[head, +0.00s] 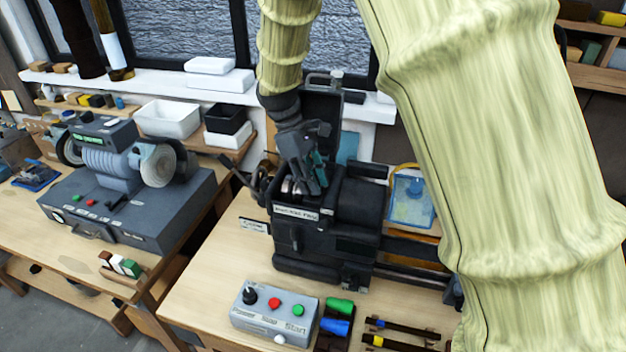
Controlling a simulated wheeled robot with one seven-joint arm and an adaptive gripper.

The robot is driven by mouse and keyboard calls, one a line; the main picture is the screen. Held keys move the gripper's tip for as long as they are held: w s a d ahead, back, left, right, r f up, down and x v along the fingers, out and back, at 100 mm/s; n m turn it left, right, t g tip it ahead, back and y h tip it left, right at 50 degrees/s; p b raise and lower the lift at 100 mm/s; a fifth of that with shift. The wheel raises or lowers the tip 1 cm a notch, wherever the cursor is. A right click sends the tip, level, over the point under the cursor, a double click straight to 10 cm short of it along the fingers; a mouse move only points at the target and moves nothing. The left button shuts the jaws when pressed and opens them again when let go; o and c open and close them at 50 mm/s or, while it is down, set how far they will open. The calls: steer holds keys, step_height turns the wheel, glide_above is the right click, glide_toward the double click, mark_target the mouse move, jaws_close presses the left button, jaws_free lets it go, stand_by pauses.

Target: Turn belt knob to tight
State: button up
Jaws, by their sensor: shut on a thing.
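A dark lathe-like machine (300,245) stands on the wooden bench with its lid (322,105) raised. My gripper (306,182) reaches down from above into the open top of its headstock. Its fingers are closed beside shiny round metal parts (291,188). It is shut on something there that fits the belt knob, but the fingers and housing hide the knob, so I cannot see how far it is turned. A pale label plate (296,211) is on the front edge of the housing.
My sleeved arm covers the right of the view. A grey control box (275,312) with coloured buttons sits at the bench front, beside green and blue handles (338,315). A bench grinder (115,165) stands at left.

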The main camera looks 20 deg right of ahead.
steer(key=shift+f, duration=0.15)
steer(key=shift+m, duration=0.3)
steer(key=m+y, duration=0.1)
steer(key=m, duration=0.1)
steer(key=m+g, duration=0.1)
steer(key=m, duration=0.1)
steer(key=shift+d+y, duration=0.1)
steer(key=shift+y, duration=0.3)
steer(key=m+y, duration=0.2)
steer(key=m, duration=0.3)
steer(key=shift+d+m, duration=0.1)
steer(key=shift+m, duration=0.3)
steer(key=o, duration=1)
steer(key=shift+v, duration=4.05)
